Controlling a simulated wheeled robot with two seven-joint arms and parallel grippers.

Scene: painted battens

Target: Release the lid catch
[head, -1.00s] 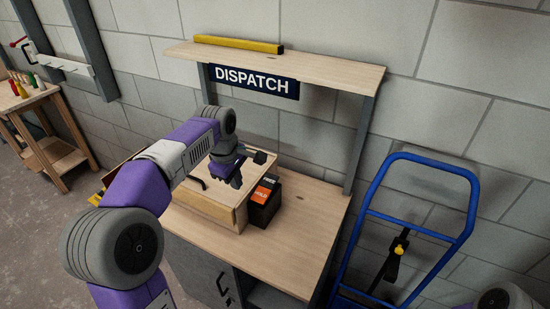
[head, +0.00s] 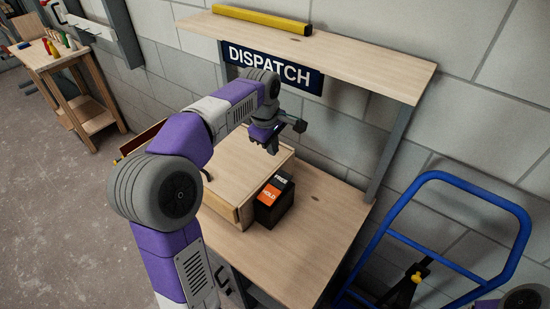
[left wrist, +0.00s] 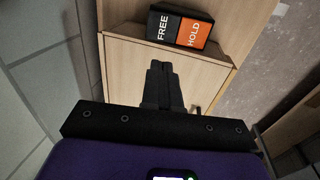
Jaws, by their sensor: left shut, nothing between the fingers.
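A pale wooden box with a flat lid (head: 235,172) sits on the bench; the lid looks closed. A black block (head: 274,203) stands against the box's right side. Its top has a black half marked FREE and an orange half marked HOLD; I cannot tell which half is pressed. The block also shows in the left wrist view (left wrist: 180,28), ahead of the fingertips. My left gripper (head: 273,149) is shut and empty, over the back part of the lid and behind the block. Its fingers show in the left wrist view (left wrist: 161,68), apart from the block. My right gripper is out of view.
The bench top (head: 318,215) is clear right of the block. A shelf (head: 330,45) with a yellow bar (head: 262,19) and a DISPATCH sign (head: 275,67) hangs above the arm. A blue trolley frame (head: 440,175) stands right. A small table (head: 70,55) stands far left.

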